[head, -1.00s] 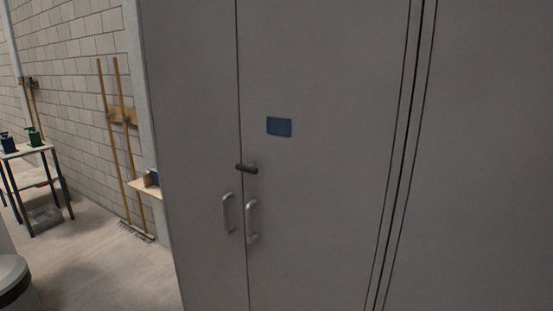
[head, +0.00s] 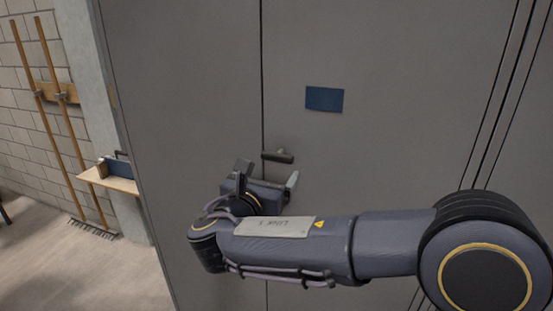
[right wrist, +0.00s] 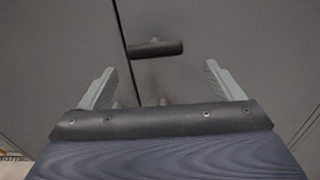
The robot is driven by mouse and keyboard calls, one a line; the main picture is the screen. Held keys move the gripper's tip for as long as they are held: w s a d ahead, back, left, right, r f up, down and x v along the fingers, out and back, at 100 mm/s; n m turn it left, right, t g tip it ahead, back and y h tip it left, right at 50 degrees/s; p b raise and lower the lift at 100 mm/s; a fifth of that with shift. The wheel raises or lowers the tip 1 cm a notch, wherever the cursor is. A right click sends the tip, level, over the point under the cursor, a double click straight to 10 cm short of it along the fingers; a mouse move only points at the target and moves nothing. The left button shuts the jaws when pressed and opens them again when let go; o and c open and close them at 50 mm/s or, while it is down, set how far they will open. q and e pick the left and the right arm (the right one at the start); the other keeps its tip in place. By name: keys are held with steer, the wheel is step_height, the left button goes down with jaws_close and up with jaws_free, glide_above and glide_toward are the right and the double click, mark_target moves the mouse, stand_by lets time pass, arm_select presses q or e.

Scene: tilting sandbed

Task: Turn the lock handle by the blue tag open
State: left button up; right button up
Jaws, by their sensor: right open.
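The blue tag (head: 324,99) is on the grey cabinet door, right of the seam between two doors. The dark lock handle (head: 279,157) sits below it, lying roughly level across the seam. My right gripper (head: 268,177) is just below and in front of the handle, and the arm hides the pull handles in the head view. In the right wrist view the lock handle (right wrist: 155,49) lies ahead, between and beyond the two spread fingers of my right gripper (right wrist: 157,82), which is open and empty. No contact shows. My left gripper is not in view.
The cabinet doors (head: 190,90) fill most of the view. A small wooden shelf (head: 122,185) with a blue item stands left of the cabinet, and long-handled tools (head: 62,120) lean on the brick wall.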

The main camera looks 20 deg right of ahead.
mark_target(275, 158)
steer(key=shift+t, duration=0.3)
steer(key=x, duration=0.2)
steer(key=p+x, duration=0.1)
steer(key=x, duration=0.3)
steer(key=shift+w+r, duration=0.3)
steer(key=shift+w, duration=0.1)
steer(key=shift+w+d, duration=0.25)
steer(key=shift+w, duration=0.15)
